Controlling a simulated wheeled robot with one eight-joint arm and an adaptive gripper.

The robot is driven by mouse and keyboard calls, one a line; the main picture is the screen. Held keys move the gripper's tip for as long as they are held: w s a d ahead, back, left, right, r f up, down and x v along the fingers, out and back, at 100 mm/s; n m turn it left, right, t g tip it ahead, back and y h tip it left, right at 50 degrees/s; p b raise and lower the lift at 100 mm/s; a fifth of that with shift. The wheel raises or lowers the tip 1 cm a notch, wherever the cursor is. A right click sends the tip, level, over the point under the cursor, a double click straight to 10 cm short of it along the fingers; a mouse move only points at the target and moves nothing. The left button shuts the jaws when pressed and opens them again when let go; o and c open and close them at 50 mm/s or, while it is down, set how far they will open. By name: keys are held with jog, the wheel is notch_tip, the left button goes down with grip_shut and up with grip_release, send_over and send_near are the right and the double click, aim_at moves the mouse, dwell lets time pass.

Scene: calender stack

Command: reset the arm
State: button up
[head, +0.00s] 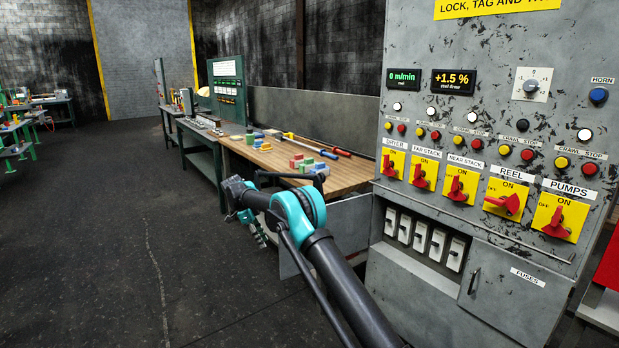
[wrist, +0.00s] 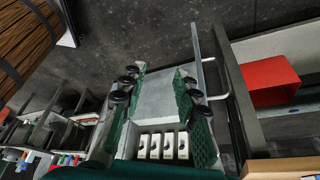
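My arm (head: 300,210) reaches in from the lower right in the head view, dark with teal joints. It is bent, and its far end is in front of the wooden workbench. My gripper (head: 258,232) hangs below the wrist there, small and partly hidden by the arm. In the wrist view, the two green fingers of my gripper (wrist: 160,90) stand apart with nothing held between them. Behind the gap are a grey surface and a row of pale fuse-like blocks (wrist: 162,145).
A grey control cabinet (head: 450,110) with red switches stands close on the right. A wooden workbench (head: 345,176) carries colored blocks (head: 308,164) and long-handled tools. Open dark floor (head: 90,240) lies to the left. A red box (wrist: 268,80) shows right in the wrist view.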

jog(key=s+d+r+n+y, duration=0.1)
jog(key=s+d+r+n, duration=0.25)
jog(key=d, duration=0.45)
jog(key=s+d+r+n+y, duration=0.1)
jog(key=s+d+r+n, duration=0.1)
jog(key=d+r, duration=0.4)
jog(key=s+d+r+n+t+y, duration=0.15)
jog(key=s+d+n, duration=0.25)
jog(key=s+d, duration=0.8)
jog(key=s+d+f+n+t, duration=0.1)
jog(key=s+d+f+n, duration=0.1)
jog(key=s, duration=0.7)
jog(key=s+d+f+n, duration=0.3)
jog(key=s+d, duration=0.3)
jog(key=s, duration=0.4)
jog(key=s+d+f+n+t, duration=0.1)
jog(key=s+d+f+n, duration=0.1)
jog(key=s, duration=0.8)
jog(key=shift+s+d+f+n+t+y, duration=0.2)
jog(key=shift+d+f+n+t+y, duration=0.2)
jog(key=shift+d+n, duration=0.6)
